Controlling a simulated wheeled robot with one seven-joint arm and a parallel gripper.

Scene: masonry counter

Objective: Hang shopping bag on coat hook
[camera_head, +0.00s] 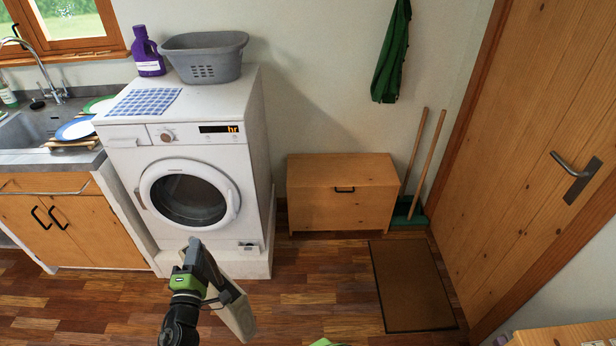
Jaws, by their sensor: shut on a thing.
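My gripper (213,272) is low in the middle-left of the view, in front of the washing machine. It is shut on a beige, flat-looking item (240,319), which seems to be the shopping bag. The bag hangs down to the right of the gripper, and part of it is hidden behind the gripper. A dark green cloth item (391,55) hangs on the back wall at the top. Its upper end is cut off by the frame, and no coat hook shows.
A white washing machine (252,150) bears a grey basket (205,57) and a purple bottle (148,55). A low wooden cabinet (342,210), a broom (432,165), a brown doormat (412,285) and a wooden door (540,130) are to the right. Floor is clear before the cabinet.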

